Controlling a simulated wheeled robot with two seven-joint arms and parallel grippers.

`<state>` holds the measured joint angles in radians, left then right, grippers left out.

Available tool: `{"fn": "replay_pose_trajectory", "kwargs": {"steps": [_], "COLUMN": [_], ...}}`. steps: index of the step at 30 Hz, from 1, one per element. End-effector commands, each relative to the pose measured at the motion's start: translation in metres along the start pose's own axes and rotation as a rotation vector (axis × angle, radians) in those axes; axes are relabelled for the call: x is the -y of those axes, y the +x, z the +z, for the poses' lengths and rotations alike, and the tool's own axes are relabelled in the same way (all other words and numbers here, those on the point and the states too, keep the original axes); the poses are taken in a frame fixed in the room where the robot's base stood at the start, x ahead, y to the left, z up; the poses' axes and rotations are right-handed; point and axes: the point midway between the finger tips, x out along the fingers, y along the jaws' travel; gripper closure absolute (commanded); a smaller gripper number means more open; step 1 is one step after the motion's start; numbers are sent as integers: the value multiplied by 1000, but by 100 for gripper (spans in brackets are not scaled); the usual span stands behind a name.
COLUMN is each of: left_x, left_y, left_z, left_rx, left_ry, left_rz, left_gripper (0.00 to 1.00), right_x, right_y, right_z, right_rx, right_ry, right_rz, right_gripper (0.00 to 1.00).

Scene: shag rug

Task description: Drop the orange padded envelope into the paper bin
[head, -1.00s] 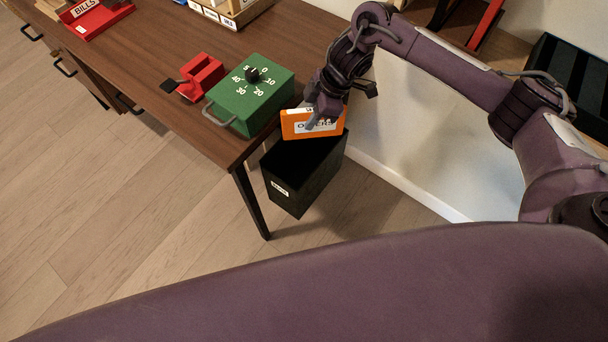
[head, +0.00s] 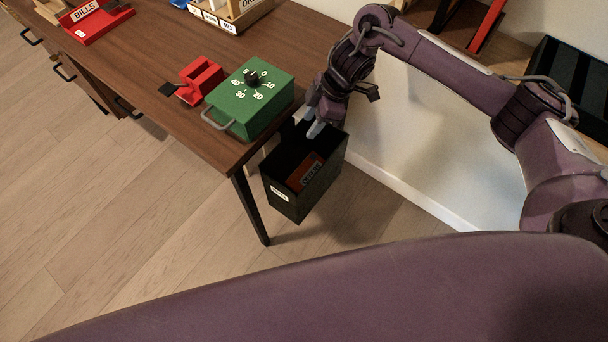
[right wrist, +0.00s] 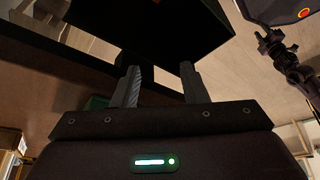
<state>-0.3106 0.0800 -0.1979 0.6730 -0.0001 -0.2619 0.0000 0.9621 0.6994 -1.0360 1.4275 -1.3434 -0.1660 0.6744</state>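The orange padded envelope (head: 306,172) lies inside the black paper bin (head: 284,200), leaning in its lower part, in the head view. The bin stands on the floor beside the table's right end, with a white label on its front. My right gripper (head: 314,130) is above the bin's back rim, its fingers apart and empty. In the right wrist view, the open fingers (right wrist: 160,88) have nothing between them, and the dark bin (right wrist: 150,30) is beyond them.
The brown table (head: 150,70) holds a green box with a dial (head: 252,95), a red hole punch-like object (head: 199,80), a red BILLS tray (head: 95,20) and a wooden organizer (head: 235,14). A wall is right of the bin. Open floor lies in front.

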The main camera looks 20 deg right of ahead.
Motion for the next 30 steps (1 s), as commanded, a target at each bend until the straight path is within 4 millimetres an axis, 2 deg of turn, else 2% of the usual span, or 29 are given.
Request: {"fn": "replay_pose_trajectory", "kwargs": {"steps": [9,12,18,30], "left_x": [0,0,1,1], "left_y": [-3,-3,-2,-2], "left_z": [4,5,12,7], "left_rx": [1,-5,5,-3], "left_ry": [1,2,2,2], "left_rz": [1,0,-1,-1], "left_gripper": [64,64,64,64], "right_x": [-1,-1,0,0], "right_y": [-56,-64,-69,-68], "right_z": [0,0,0,0], "right_rx": [1,1,0,0], "right_ry": [-1,0,0,0], "right_rz": [4,2,0,0], "right_gripper": [60,60,60,60]}}
